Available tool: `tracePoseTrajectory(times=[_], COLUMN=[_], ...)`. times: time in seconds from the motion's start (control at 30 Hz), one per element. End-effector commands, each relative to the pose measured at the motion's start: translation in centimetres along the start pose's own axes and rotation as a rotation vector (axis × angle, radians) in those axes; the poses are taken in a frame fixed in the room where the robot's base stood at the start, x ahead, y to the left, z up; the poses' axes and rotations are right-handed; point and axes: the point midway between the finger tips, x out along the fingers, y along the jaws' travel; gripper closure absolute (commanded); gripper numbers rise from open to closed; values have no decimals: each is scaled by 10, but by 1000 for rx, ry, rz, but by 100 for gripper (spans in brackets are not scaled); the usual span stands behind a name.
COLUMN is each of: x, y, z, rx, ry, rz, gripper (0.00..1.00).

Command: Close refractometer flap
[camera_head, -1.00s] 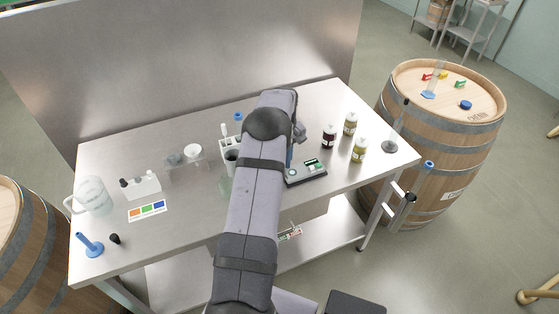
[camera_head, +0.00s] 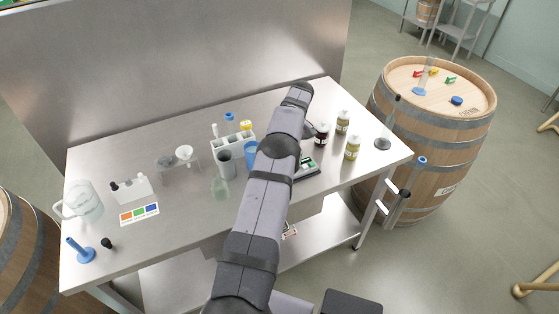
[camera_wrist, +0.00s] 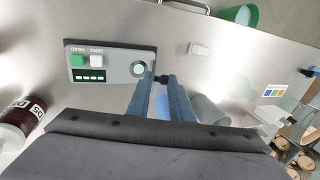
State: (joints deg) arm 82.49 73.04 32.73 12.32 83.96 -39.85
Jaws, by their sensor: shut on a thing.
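The refractometer (camera_wrist: 108,61) is a dark-edged grey box with a green button, a white button, a small display and a round sample well (camera_wrist: 139,69). In the head view my arm partly covers it (camera_head: 307,171). The well is uncovered. My gripper (camera_wrist: 161,78) has its blue fingers just beside the well end of the refractometer, close together around a small dark piece. This piece appears to be the refractometer flap (camera_wrist: 161,79); most of it is hidden by the fingers. In the head view the fingers are hidden behind my arm.
A dark red bottle (camera_head: 321,134) and two yellowish bottles (camera_head: 343,122) stand right of the refractometer. A blue cup (camera_head: 250,153), a grey cup (camera_head: 226,162) and a white rack (camera_head: 235,143) stand to its left. The table front (camera_head: 190,225) is clear.

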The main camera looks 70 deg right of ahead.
Motion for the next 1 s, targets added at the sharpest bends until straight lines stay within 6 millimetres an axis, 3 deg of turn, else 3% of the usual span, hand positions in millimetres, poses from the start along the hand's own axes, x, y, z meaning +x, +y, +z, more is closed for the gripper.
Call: tracePoseTrajectory(times=[0.37, 0.4, 0.47, 0.83, 1.0], x=[-1, -1, -1, -2, -14], y=[-2, -2, -2, -1, -4], z=[-1, -1, -1, -1, -1], rx=[-1, -1, -1, 0, 0], ry=[1, 1, 1, 1, 3], rz=[-6, -5, -5, -2, -1], gripper=[100, 76, 64, 64, 64])
